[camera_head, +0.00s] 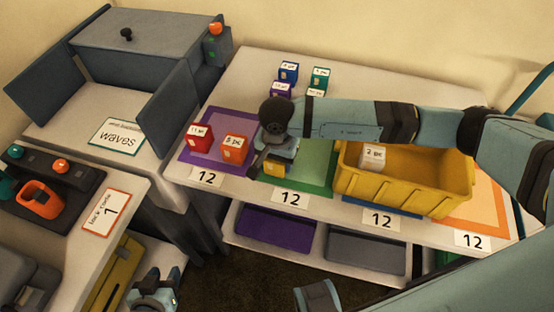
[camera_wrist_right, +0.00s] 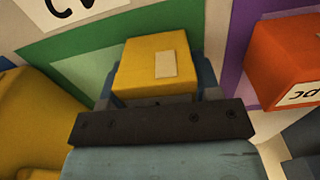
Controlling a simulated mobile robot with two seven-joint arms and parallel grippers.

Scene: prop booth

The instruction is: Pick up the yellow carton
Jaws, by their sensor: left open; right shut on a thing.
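The yellow carton (camera_head: 273,169) is at the left side of the green mat (camera_head: 318,172). My right gripper (camera_head: 276,158) comes down over it and is shut on it, hiding much of it in the head view. In the right wrist view the yellow carton (camera_wrist_right: 140,66), with a pale label, sits between the fingers of the right gripper (camera_wrist_right: 155,80). I cannot tell whether it touches the mat. My left gripper (camera_head: 156,290) is open and empty at the bottom left, away from the carton.
A red carton (camera_head: 199,138) and an orange carton (camera_head: 235,149) stand on the purple mat (camera_head: 188,156), left of the gripper. A yellow crate (camera_head: 405,190) with a white-labelled carton stands to the right. Several small cartons (camera_head: 288,72) stand behind. My right arm spans the table.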

